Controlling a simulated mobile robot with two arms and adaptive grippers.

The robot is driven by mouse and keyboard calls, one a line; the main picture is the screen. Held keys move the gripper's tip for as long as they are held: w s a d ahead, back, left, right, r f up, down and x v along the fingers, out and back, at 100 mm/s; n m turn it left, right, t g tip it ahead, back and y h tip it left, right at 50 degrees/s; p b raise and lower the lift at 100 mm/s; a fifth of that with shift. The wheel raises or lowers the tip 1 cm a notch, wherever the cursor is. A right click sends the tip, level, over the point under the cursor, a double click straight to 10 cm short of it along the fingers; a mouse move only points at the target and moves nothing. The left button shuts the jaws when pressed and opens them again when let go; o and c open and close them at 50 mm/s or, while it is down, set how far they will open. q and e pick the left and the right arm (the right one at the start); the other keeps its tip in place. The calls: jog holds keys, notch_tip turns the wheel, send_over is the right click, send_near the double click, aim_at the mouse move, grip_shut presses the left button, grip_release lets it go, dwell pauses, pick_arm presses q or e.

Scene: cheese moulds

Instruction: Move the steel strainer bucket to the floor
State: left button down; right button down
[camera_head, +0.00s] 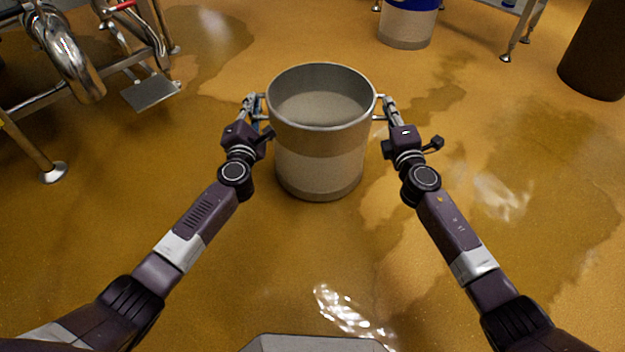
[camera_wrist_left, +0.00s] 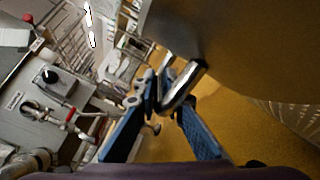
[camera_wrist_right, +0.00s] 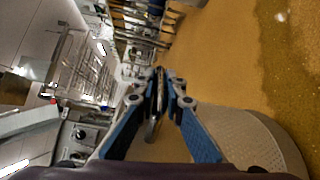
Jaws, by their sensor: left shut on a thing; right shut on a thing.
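The steel strainer bucket (camera_head: 322,150) is upright in the middle of the head view, with its open top towards me. My left gripper (camera_head: 254,106) is shut on its left side handle, and my right gripper (camera_head: 389,107) is shut on its right side handle. In the left wrist view the steel handle (camera_wrist_left: 182,88) sits between the blue fingers, with the bucket wall (camera_wrist_left: 245,45) beyond. In the right wrist view the fingers close around the other handle (camera_wrist_right: 154,118). I cannot tell whether the bucket's base touches the floor.
The wet yellow-brown floor (camera_head: 520,240) is open around the bucket. Steel pipework on a frame (camera_head: 70,60) stands at the left. A white and blue container (camera_head: 407,25) is at the back, near metal legs (camera_head: 520,35). A dark brown cylinder (camera_head: 600,55) stands at the far right.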

pick_arm(q)
jog(key=shift+d+f+b, duration=0.1)
jog(key=shift+f+b, duration=0.25)
jog(key=shift+b, duration=0.05)
pick_arm(e)
jog(key=shift+a+f, duration=0.1)
jog(key=shift+f, duration=0.2)
pick_arm(q)
jog(key=c, duration=2.3)
grip_release()
jog(key=shift+f, duration=0.1)
jog(key=shift+c, duration=0.2)
pick_arm(e)
jog(key=c, duration=2.3)
grip_release()
jog(key=shift+f, duration=0.1)
jog(key=shift+c, duration=0.2)
pick_arm(q)
jog(key=o, duration=0.3)
pick_arm(e)
jog(key=o, duration=0.3)
pick_arm(q)
jog(key=shift+o, duration=0.4)
jog(key=o, duration=0.7)
jog(key=shift+o, duration=0.2)
jog(key=shift+s, duration=0.1)
jog(key=s, duration=1.1)
jog(key=shift+s+d, duration=0.2)
jog(key=shift+s, duration=0.2)
